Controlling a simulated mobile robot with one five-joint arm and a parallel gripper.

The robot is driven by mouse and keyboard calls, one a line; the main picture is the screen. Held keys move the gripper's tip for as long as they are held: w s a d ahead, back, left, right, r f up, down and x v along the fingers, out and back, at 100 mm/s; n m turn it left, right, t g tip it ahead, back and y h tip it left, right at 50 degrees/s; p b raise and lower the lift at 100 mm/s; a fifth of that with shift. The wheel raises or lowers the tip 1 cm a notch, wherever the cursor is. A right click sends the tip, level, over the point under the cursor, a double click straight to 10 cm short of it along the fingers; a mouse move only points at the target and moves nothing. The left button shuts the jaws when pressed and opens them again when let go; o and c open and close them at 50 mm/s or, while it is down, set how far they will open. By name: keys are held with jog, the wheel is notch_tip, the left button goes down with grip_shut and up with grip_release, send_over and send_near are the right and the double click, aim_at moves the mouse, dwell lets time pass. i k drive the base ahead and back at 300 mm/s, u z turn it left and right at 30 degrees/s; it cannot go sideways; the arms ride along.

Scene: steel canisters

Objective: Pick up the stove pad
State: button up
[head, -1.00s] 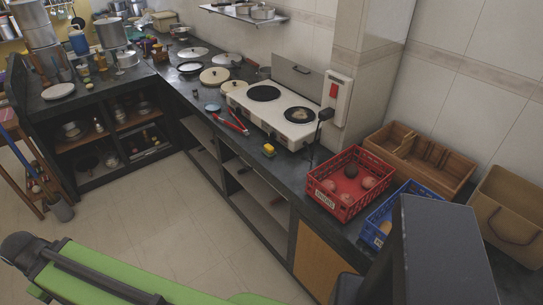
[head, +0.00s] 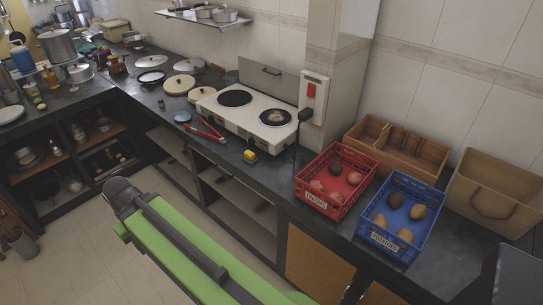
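A small yellow block with a dark side (head: 250,157), which looks like a scouring pad, lies on the dark counter in front of the white stove (head: 247,115). The stove has two round dark burner plates, a left one (head: 235,98) and a right one (head: 276,117) with a pale patch in its middle. I cannot tell for certain which of these is the stove pad. My green arm reaches in from the bottom, over the floor and apart from the counter. My gripper cannot be made out.
Red tongs (head: 207,132) lie left of the yellow block. A red crate (head: 316,198) and a blue crate (head: 393,238) with potatoes stand to the right. Pot lids (head: 179,84) lie left of the stove. Open floor (head: 110,262) lies before the counter.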

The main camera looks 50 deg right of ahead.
aim_at(249, 157)
jog(key=z, duration=0.15)
jog(key=i, duration=1)
jog(key=u, duration=0.05)
